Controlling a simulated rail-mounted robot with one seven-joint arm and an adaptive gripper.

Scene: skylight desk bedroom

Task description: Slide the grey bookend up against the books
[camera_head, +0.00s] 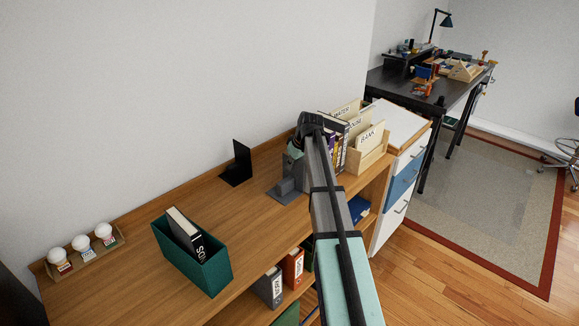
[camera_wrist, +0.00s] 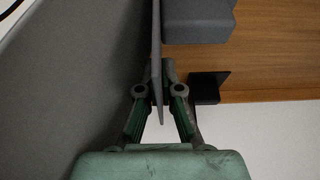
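The grey bookend (camera_head: 286,190) stands on the wooden shelf top. Its low foot and block show left of my arm, which hides much of its upright plate. In the wrist view, the thin plate (camera_wrist: 156,45) is edge-on between my fingertips, with its grey block (camera_wrist: 198,22) to the right. My gripper (camera_wrist: 160,78) is closed narrowly on this plate; it also shows in the head view (camera_head: 297,148). The upright books (camera_head: 341,154) are just right of the bookend, partly behind my arm. The gap between plate and books is hidden in the head view.
A black bookend (camera_head: 237,163) stands left of the grey one, near the wall. A green box (camera_head: 208,272) with a book is at the front left. A labelled wooden box (camera_head: 374,158) is right of the books. Bare shelf top lies left of the grey bookend.

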